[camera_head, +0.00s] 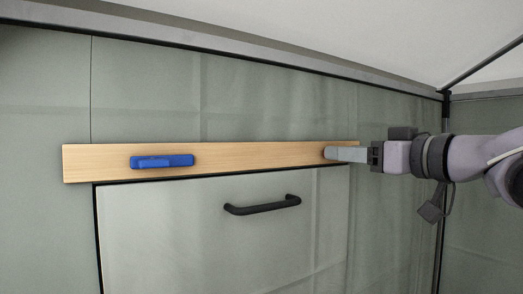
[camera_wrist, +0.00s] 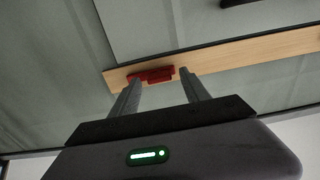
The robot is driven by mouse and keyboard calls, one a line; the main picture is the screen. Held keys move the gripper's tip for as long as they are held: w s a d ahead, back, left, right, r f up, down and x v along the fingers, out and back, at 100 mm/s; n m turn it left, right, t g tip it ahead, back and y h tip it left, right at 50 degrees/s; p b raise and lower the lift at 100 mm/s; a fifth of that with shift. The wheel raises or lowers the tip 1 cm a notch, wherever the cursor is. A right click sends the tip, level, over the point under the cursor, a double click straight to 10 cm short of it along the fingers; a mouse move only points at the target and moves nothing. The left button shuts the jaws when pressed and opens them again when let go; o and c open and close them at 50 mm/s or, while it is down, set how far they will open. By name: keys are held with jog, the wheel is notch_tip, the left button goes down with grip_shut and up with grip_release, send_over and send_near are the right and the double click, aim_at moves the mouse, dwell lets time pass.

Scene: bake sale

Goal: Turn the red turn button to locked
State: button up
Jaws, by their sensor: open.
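The red turn button (camera_wrist: 150,76) sits near one end of a wooden rail in the wrist view. Its bar looks roughly in line with the rail. In the head view it is hidden behind my gripper. My gripper (camera_head: 332,153) reaches in from the right to the rail's right end. In the wrist view its two fingers (camera_wrist: 159,80) are apart, with the red button just beyond the tips and between them. Nothing is held. Whether a fingertip touches the button I cannot tell.
A blue turn button (camera_head: 162,161) sits on the left part of the wooden rail (camera_head: 260,155). Below the rail is a grey-green panel (camera_head: 220,240) with a black handle (camera_head: 262,206). Fabric walls and a frame post (camera_head: 445,120) stand around. The space before the panel is clear.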

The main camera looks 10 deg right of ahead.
grip_shut()
jog(key=shift+m+b, duration=0.3)
jog(key=m+b, duration=0.1)
jog(key=m, duration=1.5)
jog(key=shift+d+m+b, duration=0.15)
jog(key=shift+m+b, duration=0.2)
jog(key=shift+m, duration=0.05)
jog(key=shift+f, duration=0.1)
grip_release()
